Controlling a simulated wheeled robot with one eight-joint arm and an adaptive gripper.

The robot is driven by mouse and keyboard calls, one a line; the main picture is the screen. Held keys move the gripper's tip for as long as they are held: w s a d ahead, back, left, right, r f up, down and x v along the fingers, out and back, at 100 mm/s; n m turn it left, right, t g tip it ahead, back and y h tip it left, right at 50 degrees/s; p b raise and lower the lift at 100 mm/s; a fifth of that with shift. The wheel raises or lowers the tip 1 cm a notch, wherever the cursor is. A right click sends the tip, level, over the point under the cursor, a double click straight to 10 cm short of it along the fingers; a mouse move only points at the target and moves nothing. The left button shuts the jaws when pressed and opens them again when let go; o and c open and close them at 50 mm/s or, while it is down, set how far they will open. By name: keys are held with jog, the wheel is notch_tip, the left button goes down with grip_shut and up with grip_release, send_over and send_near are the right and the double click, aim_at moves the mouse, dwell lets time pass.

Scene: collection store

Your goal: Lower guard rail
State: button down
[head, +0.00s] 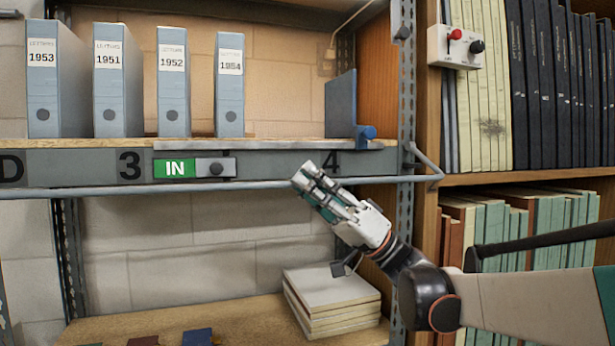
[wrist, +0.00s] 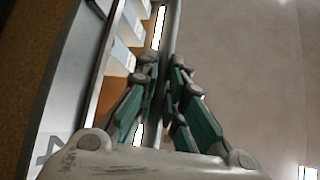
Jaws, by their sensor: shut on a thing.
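The guard rail (head: 100,192) is a thin grey bar along the front of the upper shelf, just below the shelf's label edge. Its right end bends back to the upright near the bookcase. My gripper (head: 303,178) is shut on the rail, below and left of the number 4. In the wrist view the rail (wrist: 172,28) runs up between the fingers of my gripper (wrist: 163,75). The fingers hide the part of the rail that they hold.
Several grey-blue binders (head: 118,85) stand on the upper shelf. A blue bookend (head: 341,103) with a blue knob stands at its right. A green IN slider (head: 175,169) is on the shelf edge. Stacked books (head: 332,290) lie below. A switch box (head: 455,47) is on the bookcase.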

jog(key=shift+w+a+f+n+g+b, duration=0.15)
jog(key=shift+w+f+n+g+b, duration=0.2)
jog(key=shift+f+n+g, duration=0.2)
jog(key=shift+w+a+f+n+g+b, duration=0.1)
jog(key=shift+w+f+n+g+b, duration=0.1)
jog(key=shift+w+f+n+g, duration=0.3)
jog(key=shift+s+f, duration=0.1)
jog(key=c, duration=1.7)
grip_release()
jog(key=shift+o, duration=0.2)
jog(key=shift+d, duration=0.1)
jog(key=v, duration=1.2)
jog(key=shift+f, duration=0.1)
